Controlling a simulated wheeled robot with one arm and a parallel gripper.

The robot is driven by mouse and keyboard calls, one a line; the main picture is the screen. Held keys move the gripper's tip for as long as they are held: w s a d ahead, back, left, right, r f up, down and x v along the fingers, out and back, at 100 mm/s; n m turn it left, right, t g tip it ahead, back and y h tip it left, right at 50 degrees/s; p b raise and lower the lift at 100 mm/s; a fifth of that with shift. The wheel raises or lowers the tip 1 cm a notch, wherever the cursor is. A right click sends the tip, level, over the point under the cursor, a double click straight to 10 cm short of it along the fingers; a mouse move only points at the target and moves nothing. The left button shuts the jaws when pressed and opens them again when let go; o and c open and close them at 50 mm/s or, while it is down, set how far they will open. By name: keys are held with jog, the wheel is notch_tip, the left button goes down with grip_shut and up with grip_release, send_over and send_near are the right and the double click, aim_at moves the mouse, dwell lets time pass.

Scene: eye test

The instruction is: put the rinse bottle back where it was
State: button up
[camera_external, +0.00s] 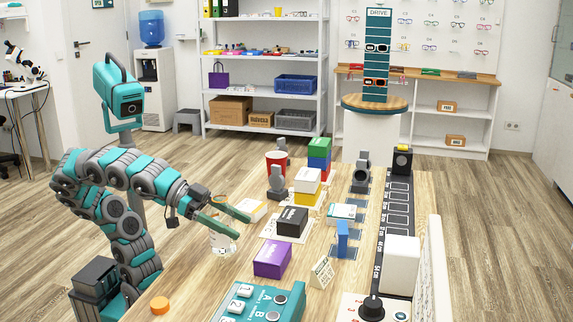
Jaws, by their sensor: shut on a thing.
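My gripper (243,225) is over the left part of the wooden table (196,268), its two teal fingers pointing to the right. It is shut on a small clear and whitish bottle (221,244), which looks like the rinse bottle. The bottle looks upright and shows below the fingers; its upper part is partly hidden by them. I cannot tell whether its base touches the table. No marked place for the bottle can be made out.
A purple box (272,258), a black box (292,222) and a white and yellow box (307,186) stand to the right. A teal A/B panel (262,301) and an orange cap (160,305) are at the front.

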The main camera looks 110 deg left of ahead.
jog(key=shift+f, duration=0.1)
jog(key=o, duration=1.5)
jog(key=shift+r, duration=0.3)
jog(key=v, duration=1.2)
jog(key=shift+f, duration=0.1)
